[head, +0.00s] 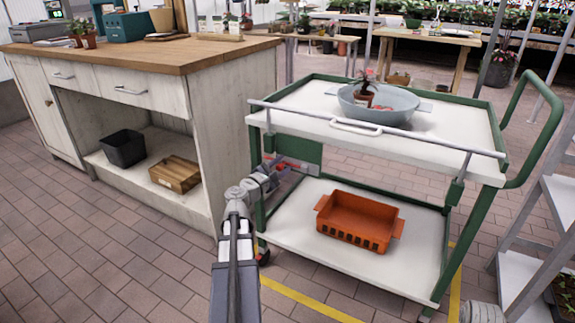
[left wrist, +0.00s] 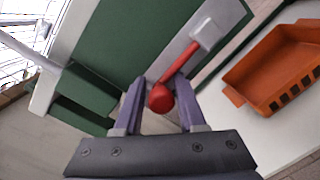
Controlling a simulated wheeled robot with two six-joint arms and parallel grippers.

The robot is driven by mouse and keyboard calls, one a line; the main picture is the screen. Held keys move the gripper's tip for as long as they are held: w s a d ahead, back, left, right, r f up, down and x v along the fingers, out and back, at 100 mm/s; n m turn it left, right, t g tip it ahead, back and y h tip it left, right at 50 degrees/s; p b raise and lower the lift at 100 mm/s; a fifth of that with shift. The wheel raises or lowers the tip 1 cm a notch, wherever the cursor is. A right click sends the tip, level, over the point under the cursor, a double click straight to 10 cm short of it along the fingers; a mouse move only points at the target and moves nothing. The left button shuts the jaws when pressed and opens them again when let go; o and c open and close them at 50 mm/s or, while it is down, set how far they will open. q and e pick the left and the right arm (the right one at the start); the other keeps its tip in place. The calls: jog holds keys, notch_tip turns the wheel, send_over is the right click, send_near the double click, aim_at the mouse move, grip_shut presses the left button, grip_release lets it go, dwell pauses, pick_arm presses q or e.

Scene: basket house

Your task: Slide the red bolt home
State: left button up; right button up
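The red bolt (left wrist: 180,65) shows in the left wrist view as a red rod ending in a round knob. It is set on a grey metal plate on a green panel, with its far end at a pale block (left wrist: 207,33). My left gripper (left wrist: 160,92) is open, with one finger on each side of the knob; I cannot tell whether either touches it. In the head view my left gripper (head: 281,172) is at the left end of the green cart, in front of its green panel (head: 305,149), and partly hides the bolt. My right gripper is not in view.
The cart's lower shelf (head: 290,215) holds an orange crate (head: 355,222); its top (head: 300,100) holds a grey-blue basin (head: 378,104) with a potted plant. A wooden-topped cabinet (head: 217,120) stands close on the left. A grey shelf rack (head: 555,205) stands at the right.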

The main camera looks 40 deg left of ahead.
aim_at(277, 168)
pick_arm(q)
jog(key=o, duration=0.3)
jog(key=shift+a, duration=0.15)
jog(key=shift+s, duration=0.1)
jog(key=shift+s+d, duration=0.2)
jog(key=shift+s, duration=1.05)
jog(key=shift+s+d, duration=0.15)
jog(key=shift+s, duration=1.15)
jog(key=shift+s+d, duration=0.2)
jog(key=shift+s, duration=1.05)
